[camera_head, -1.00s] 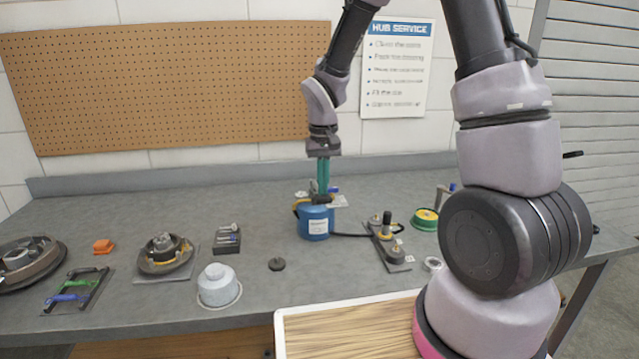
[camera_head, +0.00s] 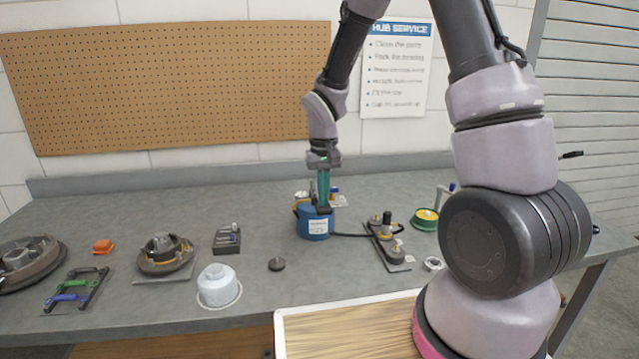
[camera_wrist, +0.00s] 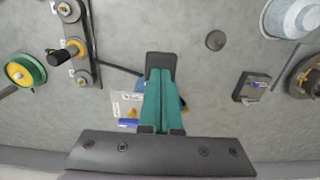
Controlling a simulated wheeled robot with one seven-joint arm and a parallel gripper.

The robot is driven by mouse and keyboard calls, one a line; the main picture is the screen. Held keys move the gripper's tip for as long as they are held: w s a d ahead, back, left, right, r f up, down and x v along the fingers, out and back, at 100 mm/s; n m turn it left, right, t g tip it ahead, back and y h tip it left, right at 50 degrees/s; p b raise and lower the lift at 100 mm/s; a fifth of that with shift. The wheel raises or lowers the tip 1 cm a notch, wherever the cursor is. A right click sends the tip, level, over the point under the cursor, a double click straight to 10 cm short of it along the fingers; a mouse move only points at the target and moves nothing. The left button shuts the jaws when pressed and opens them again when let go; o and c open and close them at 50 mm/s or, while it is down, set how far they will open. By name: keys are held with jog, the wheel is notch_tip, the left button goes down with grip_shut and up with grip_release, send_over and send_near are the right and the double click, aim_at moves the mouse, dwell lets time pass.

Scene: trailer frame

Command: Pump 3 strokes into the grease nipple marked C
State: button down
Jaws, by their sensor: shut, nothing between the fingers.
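The blue grease pump (camera_head: 314,224) stands on the bench with a white label on its front. My gripper (camera_head: 323,206) is shut and empty, pointing down at the pump's top. In the wrist view its teal fingers (camera_wrist: 158,110) lie over a black pad (camera_wrist: 160,62), apparently the pump's lever end; contact is not certain. The fingers hide most of the pump there. A dark hose (camera_head: 350,234) runs to the nipple plate (camera_head: 400,266). A black coupler (camera_wrist: 60,54) sits at the middle nipple (camera_wrist: 75,47). The nipple letters are not readable.
A green-and-yellow reel (camera_head: 425,218) stands right of the plate. A white-grey canister (camera_head: 217,287), a black knob (camera_head: 276,264), a dark block (camera_head: 227,240) and hub parts (camera_head: 165,252) lie to the left. A wooden tray (camera_head: 345,325) is in front.

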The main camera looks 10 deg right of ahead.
jog(key=shift+f, duration=0.65)
jog(key=shift+r, duration=0.1)
notch_tip(320, 180, up, 12)
jog(key=w, duration=0.1)
dwell(0.5)
dwell(0.5)
